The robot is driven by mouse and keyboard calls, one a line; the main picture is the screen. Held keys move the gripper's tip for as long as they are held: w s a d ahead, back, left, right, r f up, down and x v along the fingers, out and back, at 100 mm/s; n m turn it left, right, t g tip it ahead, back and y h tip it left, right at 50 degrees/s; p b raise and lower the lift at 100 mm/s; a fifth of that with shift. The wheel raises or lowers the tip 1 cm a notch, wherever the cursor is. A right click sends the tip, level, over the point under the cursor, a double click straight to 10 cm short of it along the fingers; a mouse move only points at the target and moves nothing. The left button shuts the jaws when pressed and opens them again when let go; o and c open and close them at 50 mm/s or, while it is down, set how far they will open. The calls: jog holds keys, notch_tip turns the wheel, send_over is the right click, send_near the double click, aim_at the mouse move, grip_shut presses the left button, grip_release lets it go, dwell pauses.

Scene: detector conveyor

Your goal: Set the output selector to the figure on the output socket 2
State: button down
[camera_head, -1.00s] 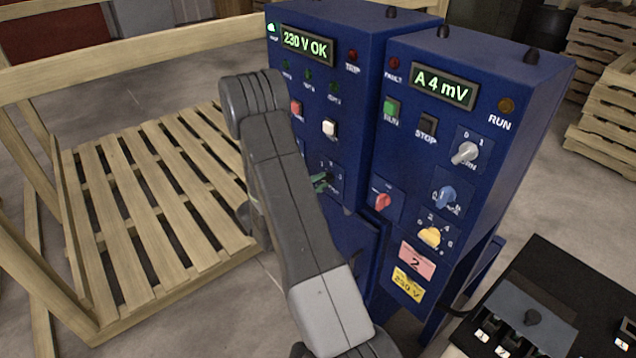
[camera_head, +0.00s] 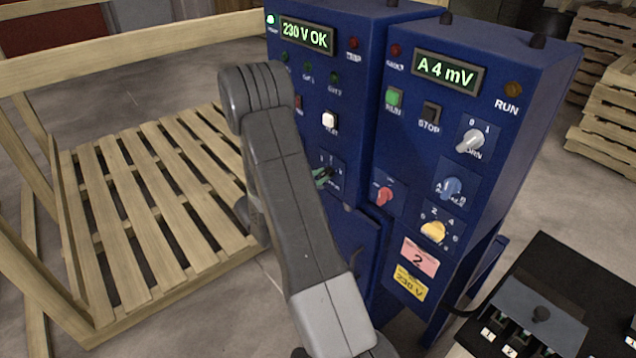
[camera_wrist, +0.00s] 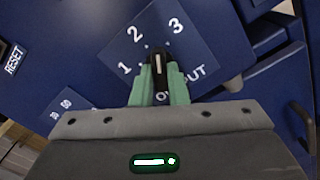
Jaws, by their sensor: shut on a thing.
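The output selector (camera_wrist: 157,58) is a dark knob with a white pointer line on a blue plate marked 1, 2, 3 and OUTPUT. In the wrist view its pointer aims upward, between the figures 2 and 3. My gripper (camera_wrist: 159,84) has green fingers shut on this knob, one on each side. In the head view my gripper (camera_head: 323,178) is at the left cabinet's lower panel, partly hidden by my arm. A pink label (camera_head: 419,258) with a 2 is on the right cabinet. I cannot tell which socket is output socket 2.
The left cabinet display (camera_head: 305,36) reads 230 V OK; the right display (camera_head: 449,72) reads A 4 mV. A red knob (camera_head: 383,195) and a yellow knob (camera_head: 433,232) are close by. A black bench (camera_head: 568,262) is at lower right, a wooden pallet (camera_head: 150,200) at left.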

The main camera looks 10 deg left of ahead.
jog(key=shift+n+b, duration=0.3)
jog(key=shift+n, duration=3)
jog(key=shift+f, duration=0.1)
jog(key=c, duration=1.4)
grip_release()
jog(key=shift+c, duration=0.2)
jog(key=shift+s, duration=0.1)
jog(key=b+v, duration=0.2)
jog(key=v, duration=1.1)
jog(key=shift+s+a+b, duration=0.2)
jog(key=shift+s+b, duration=0.05)
jog(key=shift+b, duration=0.15)
jog(key=shift+w, duration=0.1)
